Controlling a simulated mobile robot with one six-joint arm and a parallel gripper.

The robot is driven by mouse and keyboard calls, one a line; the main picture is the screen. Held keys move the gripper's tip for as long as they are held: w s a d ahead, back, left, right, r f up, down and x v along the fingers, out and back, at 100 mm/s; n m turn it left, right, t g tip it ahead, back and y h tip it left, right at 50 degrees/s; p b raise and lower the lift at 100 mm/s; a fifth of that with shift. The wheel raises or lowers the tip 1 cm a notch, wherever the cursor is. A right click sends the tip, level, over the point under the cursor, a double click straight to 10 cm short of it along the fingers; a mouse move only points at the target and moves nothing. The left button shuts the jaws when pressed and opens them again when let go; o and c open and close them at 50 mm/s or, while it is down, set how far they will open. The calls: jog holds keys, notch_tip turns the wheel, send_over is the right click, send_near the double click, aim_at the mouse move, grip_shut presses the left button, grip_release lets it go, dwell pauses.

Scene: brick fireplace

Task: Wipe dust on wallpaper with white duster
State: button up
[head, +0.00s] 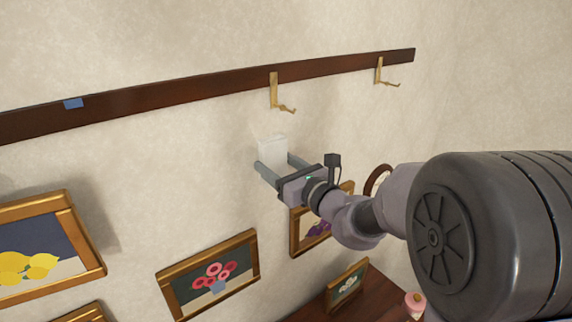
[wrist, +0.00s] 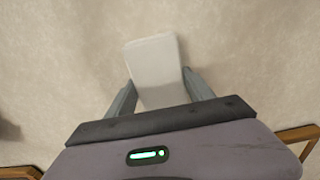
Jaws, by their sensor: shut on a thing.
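The white duster (head: 272,152) is a pale block held between the two fingers of my gripper (head: 272,167), in front of the wall below the dark rail. In the wrist view the duster (wrist: 153,68) stands out past the fingertips of my gripper (wrist: 153,95), with the wallpaper behind it. I cannot tell whether it touches the wall. The wallpaper (head: 180,150) is cream and mottled. A faint darker patch (head: 268,125) shows just above the duster; I cannot tell whether it is dust or shadow.
A dark wooden rail (head: 190,88) with two brass hooks (head: 275,92) runs above my gripper. Gold-framed pictures hang below, one with red flowers (head: 212,275) and one with lemons (head: 45,250). A wooden surface (head: 375,290) lies at the bottom. Bare wall surrounds the duster.

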aim_at(251, 165)
jog(key=shift+s+a+b, duration=0.2)
jog(key=shift+s+a, duration=0.3)
jog(key=shift+a, duration=0.25)
jog(key=shift+s+a+b, duration=0.15)
jog(key=shift+s+a, duration=0.3)
jog(key=shift+a, duration=0.25)
jog(key=shift+s+a+b, duration=0.2)
jog(key=shift+s+a, duration=0.3)
jog(key=shift+a, duration=0.25)
jog(key=shift+d, duration=0.15)
jog(key=shift+s+d, duration=0.1)
jog(key=shift+d, duration=0.05)
jog(key=shift+b+v, duration=0.55)
jog(key=shift+v, duration=2.25)
jog(key=shift+v, duration=1.5)
